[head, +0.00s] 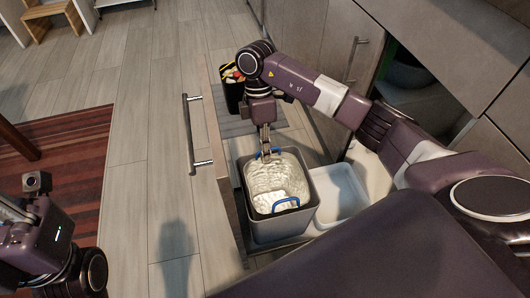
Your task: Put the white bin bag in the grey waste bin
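The grey waste bin (305,215) stands in a pulled-out drawer, right of the middle of the head view. The white bin bag (270,180) is inside the bin, below or about level with its rim. One blue handle (286,203) of the bag shows at the near side, another at the far side. My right gripper (266,152) points down at the far rim, with its fingertips at the far blue handle. I cannot tell whether the fingers are closed on that handle. My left gripper (10,211) is at the left edge, far from the bin and partly cut off.
A white bin (342,192) sits right of the grey bin in the drawer. A black container (233,92) with colourful contents stands behind. The drawer front with its long metal handle (189,133) is on the left. Cabinets (320,60) rise at the right. The floor left is mostly clear.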

